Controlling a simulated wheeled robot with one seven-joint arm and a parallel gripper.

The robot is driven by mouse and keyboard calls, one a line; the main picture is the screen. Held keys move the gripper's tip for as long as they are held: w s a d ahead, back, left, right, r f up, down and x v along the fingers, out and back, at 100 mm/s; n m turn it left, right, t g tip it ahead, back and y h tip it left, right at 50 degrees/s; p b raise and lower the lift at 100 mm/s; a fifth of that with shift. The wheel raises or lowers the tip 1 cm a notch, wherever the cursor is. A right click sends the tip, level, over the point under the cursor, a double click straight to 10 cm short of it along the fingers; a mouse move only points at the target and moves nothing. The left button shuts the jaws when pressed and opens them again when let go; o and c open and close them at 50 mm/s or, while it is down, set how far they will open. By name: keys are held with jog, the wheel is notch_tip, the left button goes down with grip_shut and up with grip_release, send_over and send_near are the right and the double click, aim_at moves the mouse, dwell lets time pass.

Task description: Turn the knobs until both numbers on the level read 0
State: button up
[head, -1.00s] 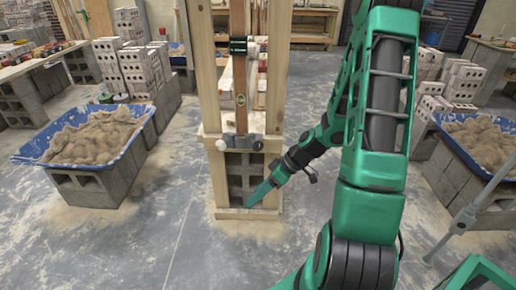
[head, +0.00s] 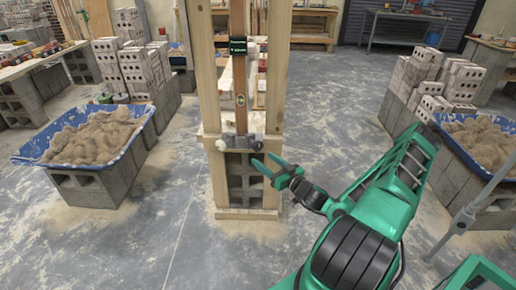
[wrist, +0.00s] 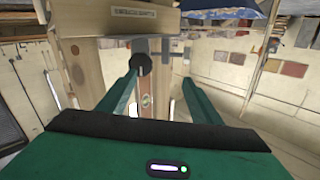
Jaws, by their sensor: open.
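The brown level (head: 239,85) stands upright in the wooden frame, with a round vial low on it. Its black display (head: 238,46) is near the top; its green digits are too small to read. At its foot are a pale knob (head: 221,144) on the left and a dark grey knob (head: 257,145) on the right. My gripper (head: 265,161) is open and empty, just below and right of the dark knob. In the wrist view the level (wrist: 152,105) shows between my fingers (wrist: 162,70), and a dark round knob end (wrist: 140,63) is close to the left fingertip.
Wooden posts (head: 275,80) flank the level, above a grey block (head: 243,178). Blue tubs of sand stand left (head: 139,138) and right (head: 448,119). A grey tripod leg (head: 465,215) is at the right. The floor around the frame is mostly clear.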

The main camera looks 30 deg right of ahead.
aim_at(260, 148)
jog(key=w+d, duration=0.1)
jog(key=w, duration=0.2)
jog(key=w+m+h, duration=0.1)
jog(key=w, duration=0.3)
jog(key=w+d+h, duration=0.1)
jog(key=w, duration=0.2)
jog(key=shift+w+d+f+m, duration=0.3)
jog(key=shift+d+f, duration=0.05)
jog(key=shift+f, duration=0.05)
jog(key=c, duration=1.1)
jog(key=shift+o, duration=0.2)
jog(key=shift+d, duration=0.35)
jog(key=shift+a, duration=0.2)
